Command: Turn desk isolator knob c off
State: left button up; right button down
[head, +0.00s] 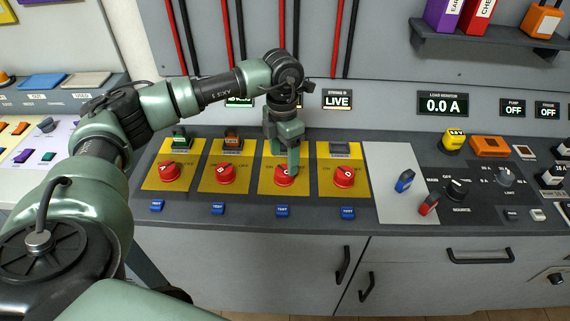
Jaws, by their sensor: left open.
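Knob C (282,180) is a round red knob on a yellow plate (265,187), third from the left in a row on the desk. My left gripper (293,170) points down right over knob C, with its fingers at the knob and hiding part of it. The gripper is open; whether its fingers touch the knob I cannot tell. Knob A (169,171), knob B (226,174) and knob D (344,177) are like red knobs on yellow plates. My right gripper is out of view.
Blue TEST buttons (282,211) line the desk's front edge below the knobs. A lit LIVE display (337,99) is on the wall behind. To the right are a blue switch (404,181), a red switch (429,204) and a black dial (456,189). Knobs B and D flank the gripper closely.

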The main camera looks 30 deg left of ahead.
aim_at(284, 169)
pick_arm(q)
notch_tip(284, 169, down, 4)
jog(key=shift+r, duration=0.25)
jog(key=shift+d+f, duration=0.1)
jog(key=shift+f, duration=0.2)
jog(key=c, duration=1.4)
jog(key=shift+o, duration=0.2)
